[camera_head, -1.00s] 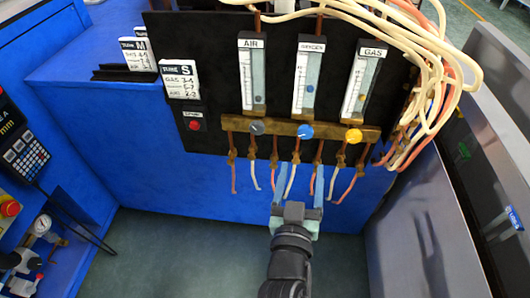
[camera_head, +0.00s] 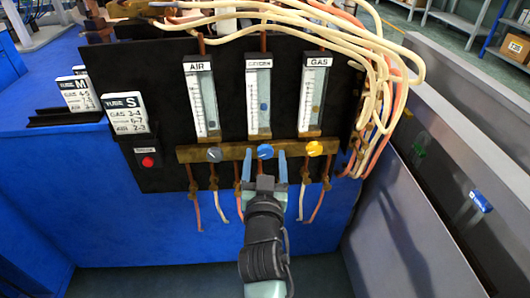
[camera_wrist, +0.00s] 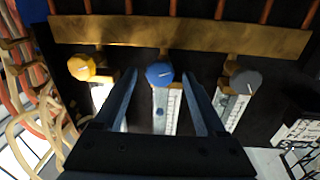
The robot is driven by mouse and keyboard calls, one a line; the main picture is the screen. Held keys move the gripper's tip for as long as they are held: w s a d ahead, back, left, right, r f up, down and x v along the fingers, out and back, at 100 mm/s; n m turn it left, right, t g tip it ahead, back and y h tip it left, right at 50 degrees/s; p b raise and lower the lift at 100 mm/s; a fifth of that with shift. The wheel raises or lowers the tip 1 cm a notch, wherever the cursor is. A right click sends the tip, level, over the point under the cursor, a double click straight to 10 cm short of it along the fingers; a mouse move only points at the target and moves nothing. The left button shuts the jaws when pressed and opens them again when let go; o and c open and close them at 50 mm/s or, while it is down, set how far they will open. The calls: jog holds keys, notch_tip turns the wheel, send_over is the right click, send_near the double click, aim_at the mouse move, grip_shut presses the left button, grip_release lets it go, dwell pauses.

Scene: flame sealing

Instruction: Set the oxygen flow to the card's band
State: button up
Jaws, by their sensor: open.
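The blue oxygen knob (camera_head: 265,151) sits on the brass manifold under the middle flow tube. My gripper (camera_head: 264,166) is open just below it, with one finger to each side; the wrist view also shows the blue knob (camera_wrist: 159,74) between and beyond the fingertips (camera_wrist: 158,80). I cannot tell whether the fingers touch it. The oxygen flow tube (camera_head: 259,98) has a blue float (camera_head: 264,107) around its lower middle. The card marked S (camera_head: 125,115) reads gas 3-4, air 2-3, and a middle line that looks like 6-7.
The grey air knob (camera_head: 214,154) and yellow gas knob (camera_head: 315,148) flank the blue one on the brass manifold (camera_head: 233,151). A red button (camera_head: 148,161) is at the left. Pale and orange hoses (camera_head: 372,80) hang at the right. A second card, M (camera_head: 76,93), stands behind.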

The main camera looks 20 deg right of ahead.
jog(key=shift+x, duration=1.35)
grip_shut()
